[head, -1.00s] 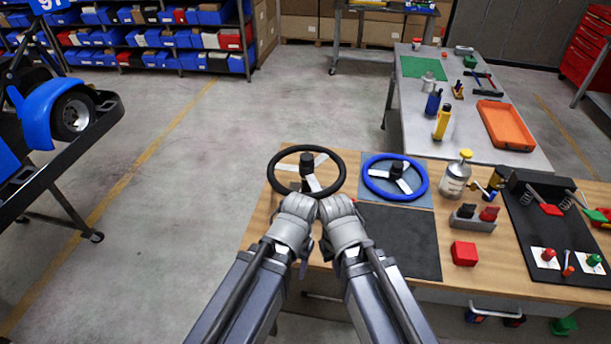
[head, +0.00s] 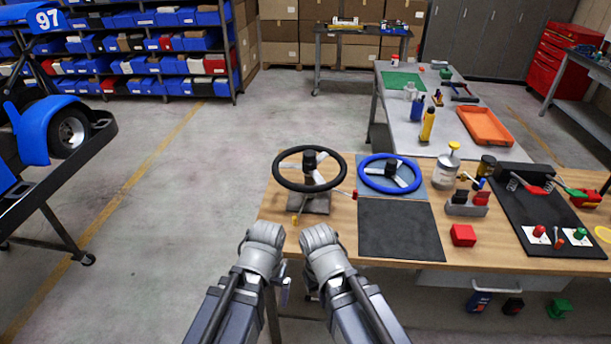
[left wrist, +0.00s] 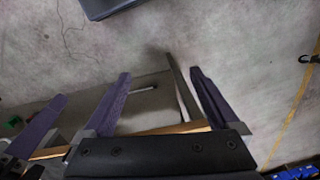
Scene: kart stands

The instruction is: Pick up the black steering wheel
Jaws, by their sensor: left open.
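The black steering wheel (head: 309,190) has light spokes and a dark hub. In the head view it stands on a raised mount at the left end of the wooden bench (head: 350,280). My left gripper (head: 262,247) is in front of the bench's near left corner, nearer me than the wheel and apart from it. Its two dark purple fingers are spread and empty in the left wrist view (left wrist: 160,72), with floor between them. My right gripper (head: 321,247) is beside the left one, also apart from the wheel; its fingertips are hidden in the head view.
A blue steering wheel (head: 366,182) lies on a grey-blue mat right of the black one. A dark mat (head: 400,230), a red block (head: 463,235) and a white bottle (head: 446,170) are further along. A grey table (head: 440,110) stands behind.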

